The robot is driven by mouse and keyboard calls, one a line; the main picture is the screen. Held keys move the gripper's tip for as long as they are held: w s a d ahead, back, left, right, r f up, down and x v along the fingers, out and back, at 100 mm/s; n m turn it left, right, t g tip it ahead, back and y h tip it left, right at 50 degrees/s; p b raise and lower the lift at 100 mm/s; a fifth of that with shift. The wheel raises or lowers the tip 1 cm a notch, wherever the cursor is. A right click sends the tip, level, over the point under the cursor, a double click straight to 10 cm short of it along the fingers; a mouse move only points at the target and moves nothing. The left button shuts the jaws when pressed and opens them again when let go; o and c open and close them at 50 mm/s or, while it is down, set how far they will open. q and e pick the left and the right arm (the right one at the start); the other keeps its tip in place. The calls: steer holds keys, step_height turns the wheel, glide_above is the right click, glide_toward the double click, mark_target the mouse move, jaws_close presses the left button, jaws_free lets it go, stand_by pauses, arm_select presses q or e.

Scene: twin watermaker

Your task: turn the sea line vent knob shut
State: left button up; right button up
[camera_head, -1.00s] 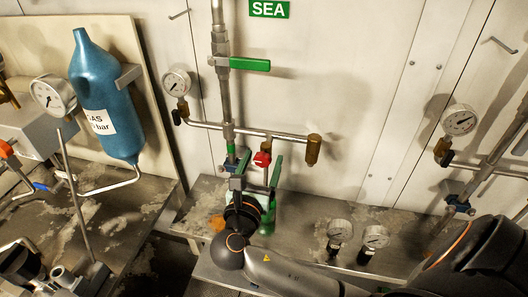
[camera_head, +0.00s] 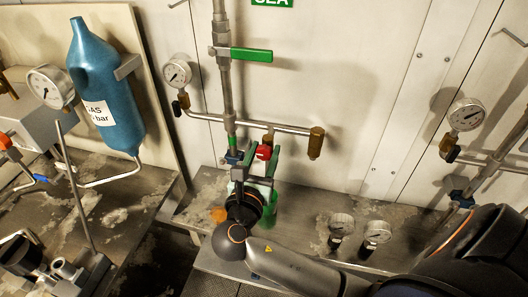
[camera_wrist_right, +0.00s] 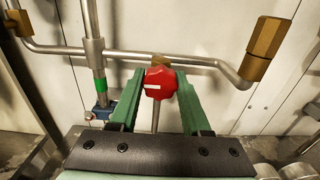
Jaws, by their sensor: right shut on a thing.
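The red vent knob (camera_head: 263,152) sits on the thin pipe below the horizontal branch of the sea line. It also shows in the right wrist view (camera_wrist_right: 160,83), with a white mark across its face. My right gripper (camera_head: 262,158) has its two green fingers on either side of the knob and is shut on it. In the right wrist view the fingers (camera_wrist_right: 160,92) flank the knob left and right. The knob's back and stem joint are partly hidden. My left gripper is not in view.
A green-handled valve (camera_head: 250,55) is on the vertical pipe above. A gauge (camera_head: 177,72) stands to the left, and a brass fitting (camera_head: 316,143) ends the branch at right. A blue bottle (camera_head: 104,88) hangs at left. Two small gauges (camera_head: 342,226) (camera_head: 377,233) stand on the bench.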

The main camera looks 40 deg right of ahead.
jaws_close()
steer(key=shift+m, duration=0.7)
steer(key=o, duration=0.7)
jaws_free()
